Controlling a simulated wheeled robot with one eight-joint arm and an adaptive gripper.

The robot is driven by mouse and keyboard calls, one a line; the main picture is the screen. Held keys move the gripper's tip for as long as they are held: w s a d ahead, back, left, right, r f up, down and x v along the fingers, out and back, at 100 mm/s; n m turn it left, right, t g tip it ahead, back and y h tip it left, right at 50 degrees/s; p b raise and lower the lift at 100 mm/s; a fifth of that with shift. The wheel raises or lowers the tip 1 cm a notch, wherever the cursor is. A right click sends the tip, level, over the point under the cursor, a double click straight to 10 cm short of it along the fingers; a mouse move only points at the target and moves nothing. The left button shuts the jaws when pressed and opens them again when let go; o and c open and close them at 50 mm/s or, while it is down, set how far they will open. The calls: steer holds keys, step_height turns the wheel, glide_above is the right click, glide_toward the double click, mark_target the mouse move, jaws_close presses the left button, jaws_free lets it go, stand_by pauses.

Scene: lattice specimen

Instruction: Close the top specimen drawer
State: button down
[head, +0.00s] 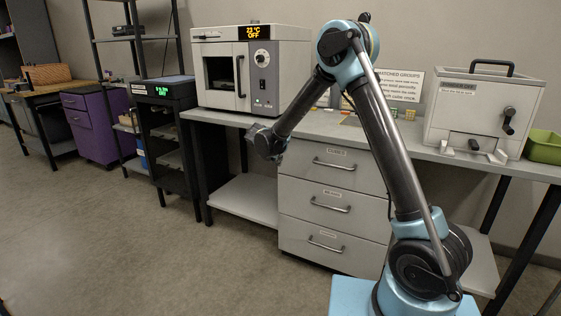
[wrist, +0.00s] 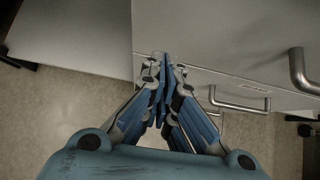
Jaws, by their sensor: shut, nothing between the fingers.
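The grey drawer unit stands under the bench in the head view, with three drawers. The top drawer (head: 300,165) has a bar handle (head: 333,164) and a label above it. Its front looks about level with the drawers below; I cannot tell whether a small gap is left. In the wrist view a drawer front (wrist: 225,40) fills the upper right, with a handle (wrist: 305,72) at the right edge. My gripper (wrist: 162,62) is shut and empty, its fingertips close to the left edge of that front; contact is unclear. In the head view its fingers are hard to make out.
The middle drawer (head: 300,202) and bottom drawer (head: 300,238) look shut. A lower shelf (head: 240,200) lies left of the unit. A white oven (head: 215,85) and a white box with a black handle (head: 470,110) stand on the bench. The floor in front is clear.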

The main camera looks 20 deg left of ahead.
steer(key=v, duration=0.9)
steer(key=s+d+r+m+g, duration=0.1)
steer(key=d+r+m, duration=0.25)
steer(key=d, duration=0.65)
steer(key=s+d+r+m+g, duration=0.1)
steer(key=d+r+m, duration=0.3)
steer(key=d, duration=0.7)
steer(key=s+d+m+g, duration=0.1)
steer(key=s+d+m, duration=0.3)
steer(key=d, duration=0.4)
steer(key=s+d+m+g, duration=0.1)
steer(key=s+d+m, duration=0.3)
steer(key=d, duration=0.4)
steer(key=s+d+f+m+g, duration=0.2)
steer(key=s+d+f+m, duration=0.1)
steer(key=s+d+m, duration=0.8)
steer(key=s+d+f+m+y, duration=0.1)
steer(key=s+f+m, duration=0.2)
steer(key=s, duration=0.4)
steer(key=s+d+f+m+y, duration=0.1)
steer(key=s+d+f+m, duration=0.1)
steer(key=s, duration=0.5)
steer(key=shift+s+d+f+m+g, duration=0.25)
steer(key=shift+s+f+m+g, duration=0.1)
steer(key=shift+f+m, duration=0.65)
steer(key=shift+f, duration=0.15)
